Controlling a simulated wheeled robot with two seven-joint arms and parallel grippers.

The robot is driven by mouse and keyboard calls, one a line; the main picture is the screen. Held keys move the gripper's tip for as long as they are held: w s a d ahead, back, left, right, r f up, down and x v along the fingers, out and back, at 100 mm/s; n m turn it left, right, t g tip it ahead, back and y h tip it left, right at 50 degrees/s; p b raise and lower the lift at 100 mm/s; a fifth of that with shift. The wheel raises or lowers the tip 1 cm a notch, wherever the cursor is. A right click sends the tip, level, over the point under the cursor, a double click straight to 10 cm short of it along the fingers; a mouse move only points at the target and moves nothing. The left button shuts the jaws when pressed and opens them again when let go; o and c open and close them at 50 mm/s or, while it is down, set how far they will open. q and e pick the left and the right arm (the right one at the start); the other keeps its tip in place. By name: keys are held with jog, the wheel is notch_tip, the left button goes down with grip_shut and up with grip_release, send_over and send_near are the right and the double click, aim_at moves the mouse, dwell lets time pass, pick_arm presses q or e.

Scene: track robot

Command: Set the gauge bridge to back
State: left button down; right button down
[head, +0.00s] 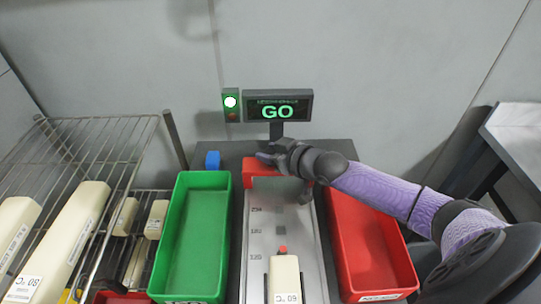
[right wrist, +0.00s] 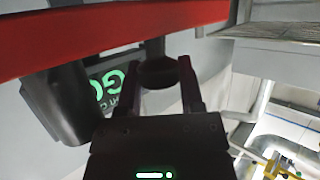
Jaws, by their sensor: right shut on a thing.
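The red gauge bridge (head: 262,166) spans the far end of the grey track (head: 258,262), just below the display. My right gripper (head: 278,153) reaches in from the right and is at the back of the bridge. In the right wrist view the red bar of the bridge (right wrist: 110,30) crosses the top. There my right gripper (right wrist: 168,85) has its fingers on either side of a dark round knob (right wrist: 160,72), shut on it. An ivory block (head: 284,280) with a 60 °C label lies on the near part of the track. My left gripper is not in view.
A green bin (head: 190,236) stands left of the track and a red bin (head: 366,245) right of it. A wire rack (head: 95,135) with ivory blocks is at left.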

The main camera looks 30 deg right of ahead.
jog(key=shift+d+r, duration=0.1)
dwell(0.3)
jog(key=shift+c, duration=1.2)
grip_release()
jog(key=shift+w+d, duration=0.1)
jog(key=shift+w, duration=0.15)
jog(key=shift+s, duration=0.1)
jog(key=p+v, duration=0.5)
jog(key=v, duration=0.4)
jog(key=shift+s, duration=0.4)
jog(key=shift+r, duration=0.1)
